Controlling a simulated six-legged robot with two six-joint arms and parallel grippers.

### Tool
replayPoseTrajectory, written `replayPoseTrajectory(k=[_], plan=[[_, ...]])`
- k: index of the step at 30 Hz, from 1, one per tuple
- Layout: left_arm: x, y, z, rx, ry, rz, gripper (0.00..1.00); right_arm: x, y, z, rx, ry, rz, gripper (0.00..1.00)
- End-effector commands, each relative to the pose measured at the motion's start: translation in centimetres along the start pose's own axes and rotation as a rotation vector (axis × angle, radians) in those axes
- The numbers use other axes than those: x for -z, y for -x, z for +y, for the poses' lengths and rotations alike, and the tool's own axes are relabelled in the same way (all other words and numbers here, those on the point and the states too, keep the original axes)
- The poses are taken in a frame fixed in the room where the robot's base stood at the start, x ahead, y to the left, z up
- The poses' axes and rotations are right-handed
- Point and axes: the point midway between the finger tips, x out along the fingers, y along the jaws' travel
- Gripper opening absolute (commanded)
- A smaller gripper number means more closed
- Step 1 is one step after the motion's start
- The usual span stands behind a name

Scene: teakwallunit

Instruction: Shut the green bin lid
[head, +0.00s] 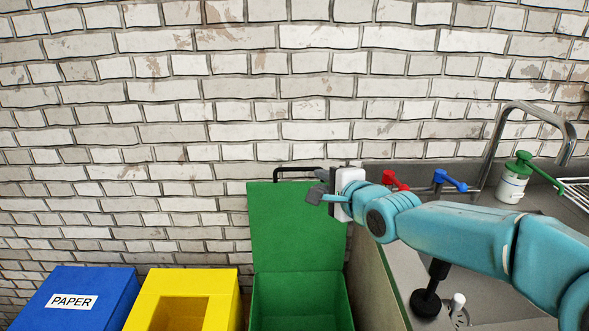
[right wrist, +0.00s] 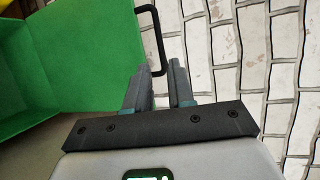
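The green bin (head: 300,300) stands at the lower middle of the head view. Its green lid (head: 295,225) stands open, upright against the brick wall. A black bar handle (head: 290,169) sits on the lid's top edge, and it also shows in the right wrist view (right wrist: 157,38). My right gripper (head: 318,185) is at the right end of that handle, beside the lid's upper right corner. In the right wrist view its fingers (right wrist: 162,85) are apart, with the handle's near end by the tips. I cannot tell whether they touch it. My left gripper is out of view.
A blue paper bin (head: 75,295) and a yellow bin (head: 185,300) stand left of the green bin. A counter with a sink (head: 480,270), a tap (head: 497,140) and a white and green bottle (head: 513,182) is at the right. The counter's side is close to the green bin.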

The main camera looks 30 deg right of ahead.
Motion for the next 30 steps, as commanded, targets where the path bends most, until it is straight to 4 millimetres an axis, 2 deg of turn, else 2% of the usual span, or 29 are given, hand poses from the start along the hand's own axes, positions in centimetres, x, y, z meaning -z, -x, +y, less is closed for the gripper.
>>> replayPoseTrajectory(k=[12, 18, 24, 30], plan=[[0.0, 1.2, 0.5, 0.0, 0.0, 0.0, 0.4, -0.1, -9.9, 0.0, -0.004, 0.0, -0.002, 0.23], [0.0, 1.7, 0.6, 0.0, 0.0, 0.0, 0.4, -0.1, -13.6, -0.1, -0.003, 0.001, -0.002, 0.23], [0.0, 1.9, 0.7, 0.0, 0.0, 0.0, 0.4, 0.0, -15.2, -0.1, -0.002, 0.0, -0.001, 0.23], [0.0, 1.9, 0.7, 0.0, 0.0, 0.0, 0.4, 0.0, -15.4, -0.1, -0.001, 0.0, -0.001, 0.23]])
